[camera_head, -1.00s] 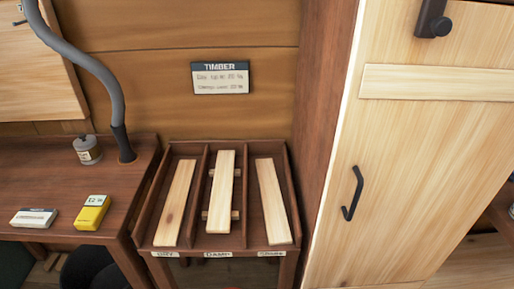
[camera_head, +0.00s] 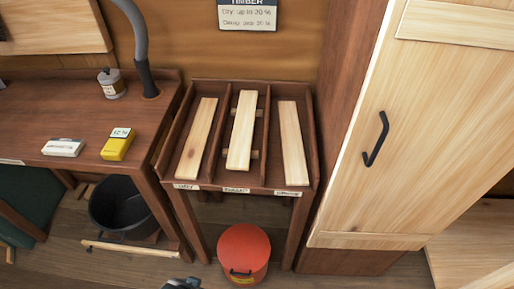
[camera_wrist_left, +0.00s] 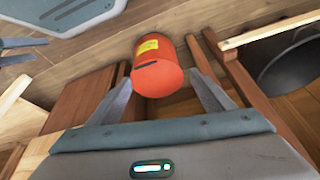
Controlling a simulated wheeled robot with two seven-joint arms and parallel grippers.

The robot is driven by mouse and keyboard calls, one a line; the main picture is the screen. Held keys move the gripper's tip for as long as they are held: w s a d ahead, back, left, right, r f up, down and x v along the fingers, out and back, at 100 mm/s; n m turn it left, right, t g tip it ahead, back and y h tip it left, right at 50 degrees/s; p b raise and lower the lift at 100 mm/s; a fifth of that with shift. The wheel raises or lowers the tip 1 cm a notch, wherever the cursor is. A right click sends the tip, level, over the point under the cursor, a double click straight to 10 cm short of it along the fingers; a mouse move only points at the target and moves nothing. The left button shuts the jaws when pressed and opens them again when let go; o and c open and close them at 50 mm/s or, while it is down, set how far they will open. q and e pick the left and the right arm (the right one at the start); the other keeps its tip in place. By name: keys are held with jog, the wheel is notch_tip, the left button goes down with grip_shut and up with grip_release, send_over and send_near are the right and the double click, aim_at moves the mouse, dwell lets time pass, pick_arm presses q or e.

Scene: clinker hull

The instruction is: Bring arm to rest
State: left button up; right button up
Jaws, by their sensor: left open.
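My left gripper (camera_wrist_left: 158,77) is open and empty in the left wrist view, its two grey fingers spread. The red bin (camera_wrist_left: 158,68) shows beyond and between them, apart from the fingers as far as I can see. In the head view only a small grey piece of my left gripper (camera_head: 183,284) shows at the bottom edge, left of the red bin (camera_head: 243,252). Grey prongs at the left edge of the wrist view look like my right gripper (camera_wrist_left: 18,50); their opening is unclear.
The timber rack (camera_head: 237,190) holds three pale boards in separate compartments. A yellow meter (camera_head: 118,144) and a white box (camera_head: 64,147) lie on the bench (camera_head: 50,110). A black bucket (camera_head: 122,208) stands below. A tall pale cabinet door (camera_head: 375,120) is at the right.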

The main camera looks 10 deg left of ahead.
pick_arm(q)
jog(key=s+d+f, duration=0.1)
jog(key=s+f, duration=0.2)
jog(key=f, duration=0.9)
jog(key=s+d+f+t+h, duration=0.1)
jog(key=s+f, duration=0.3)
jog(key=f, duration=0.8)
jog(key=shift+m, duration=0.3)
